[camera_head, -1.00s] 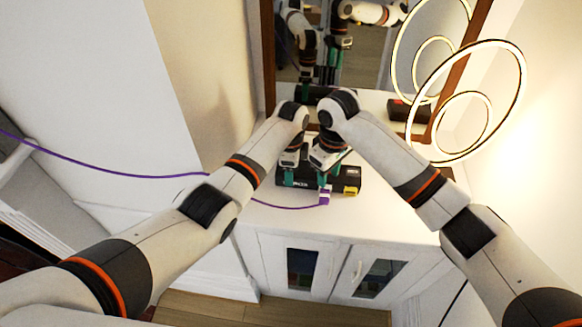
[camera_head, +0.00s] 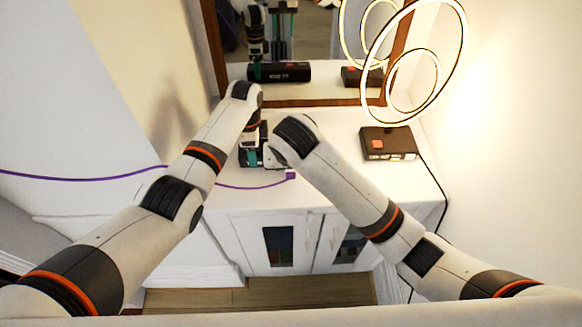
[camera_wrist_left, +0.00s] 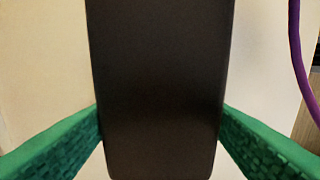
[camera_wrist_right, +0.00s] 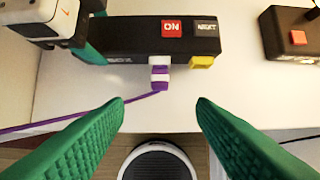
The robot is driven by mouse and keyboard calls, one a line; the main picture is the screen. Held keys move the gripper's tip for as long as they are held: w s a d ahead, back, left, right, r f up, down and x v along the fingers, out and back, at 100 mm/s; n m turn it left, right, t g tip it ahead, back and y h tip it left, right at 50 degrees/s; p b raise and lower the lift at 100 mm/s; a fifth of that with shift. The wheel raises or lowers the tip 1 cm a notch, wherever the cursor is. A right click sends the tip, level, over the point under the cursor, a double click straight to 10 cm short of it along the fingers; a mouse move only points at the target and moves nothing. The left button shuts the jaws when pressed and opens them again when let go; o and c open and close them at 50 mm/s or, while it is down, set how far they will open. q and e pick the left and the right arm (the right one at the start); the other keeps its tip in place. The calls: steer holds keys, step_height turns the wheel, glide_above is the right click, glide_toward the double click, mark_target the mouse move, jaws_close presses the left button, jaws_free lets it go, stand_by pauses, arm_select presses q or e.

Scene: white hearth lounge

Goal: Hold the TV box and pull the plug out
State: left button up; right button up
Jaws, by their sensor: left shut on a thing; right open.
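The black TV box (camera_wrist_right: 135,38) lies on the white cabinet top, with a red button and a yellow part on it. In the head view only its left end (camera_head: 245,160) shows clearly; my right arm covers the rest. My left gripper (camera_wrist_left: 160,135) is shut on the box, one green finger on each side. A white and purple plug (camera_wrist_right: 160,75) is at the box's front edge; how deep it sits cannot be told. My right gripper (camera_wrist_right: 160,108) is open and empty, in front of the plug; the head view hides its fingers.
A purple cable (camera_head: 80,177) runs left from the plug across the cabinet top (camera_head: 350,185). A second dark box (camera_head: 388,144) with a red button stands at the right, below a ring lamp (camera_head: 414,60). A mirror (camera_head: 330,40) stands behind. The cabinet top between the boxes is clear.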

mark_target(291, 175)
steer(key=x, duration=1)
steer(key=shift+f, duration=0.3)
steer(key=shift+c, duration=0.2)
steer(key=c, duration=1)
steer(key=shift+s, duration=0.1)
steer(key=shift+s, duration=2.15)
